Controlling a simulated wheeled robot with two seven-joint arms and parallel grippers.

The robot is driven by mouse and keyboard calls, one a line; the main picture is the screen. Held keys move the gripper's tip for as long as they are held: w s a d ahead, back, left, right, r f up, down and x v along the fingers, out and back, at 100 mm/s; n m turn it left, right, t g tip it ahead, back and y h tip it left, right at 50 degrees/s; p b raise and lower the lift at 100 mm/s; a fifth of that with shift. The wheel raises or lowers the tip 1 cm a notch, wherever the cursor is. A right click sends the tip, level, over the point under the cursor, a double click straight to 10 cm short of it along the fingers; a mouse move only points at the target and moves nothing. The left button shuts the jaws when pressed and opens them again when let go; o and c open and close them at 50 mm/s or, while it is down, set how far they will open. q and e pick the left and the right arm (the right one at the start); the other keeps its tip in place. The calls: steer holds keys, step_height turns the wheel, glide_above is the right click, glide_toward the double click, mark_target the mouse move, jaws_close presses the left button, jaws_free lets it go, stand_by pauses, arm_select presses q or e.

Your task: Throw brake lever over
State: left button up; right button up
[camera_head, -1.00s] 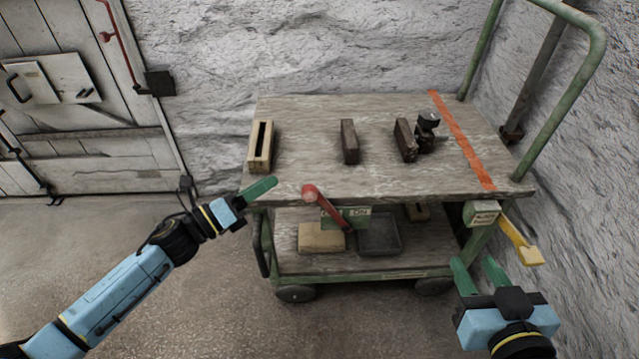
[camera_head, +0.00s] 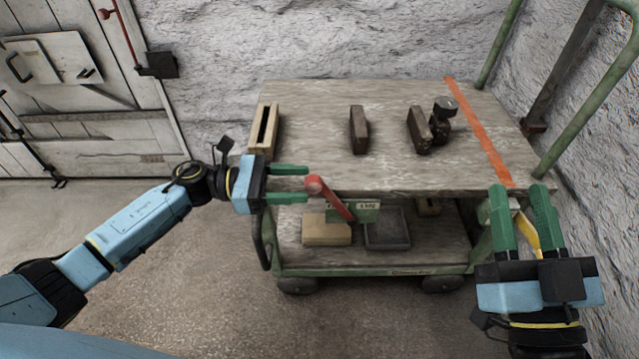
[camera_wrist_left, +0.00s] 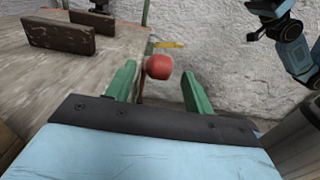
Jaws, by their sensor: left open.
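A red lever (camera_head: 338,201) with a round red knob (camera_head: 314,185) leans down to the right at the cart's front edge, over a green plate (camera_head: 366,212) with small labels. My left gripper (camera_head: 307,184) is open, its green fingers pointing right, with the knob at the fingertips. In the left wrist view the knob (camera_wrist_left: 159,67) shows in the gap between the two fingers; contact cannot be told. My right gripper (camera_head: 519,188) is open at the cart's front right corner. A yellow lever (camera_head: 524,235) shows partly between its fingers, mostly hidden.
The cart top (camera_head: 310,120) bears a slotted wooden block (camera_head: 263,129), dark blocks (camera_head: 359,130) and an orange stripe (camera_head: 478,130). A wooden block (camera_head: 326,230) and a grey tray (camera_head: 387,229) sit on the lower shelf. Rock walls stand behind and right.

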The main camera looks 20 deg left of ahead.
mark_target(320, 184)
arm_select(q)
steer(key=x, duration=0.5)
steer(key=shift+b, duration=0.3)
arm_select(e)
steer(key=shift+s+r+t, duration=0.35)
steer(key=shift+r+t, duration=0.25)
steer(key=shift+r, duration=0.05)
arm_select(q)
steer(key=shift+d+f, duration=0.1)
jaws_close()
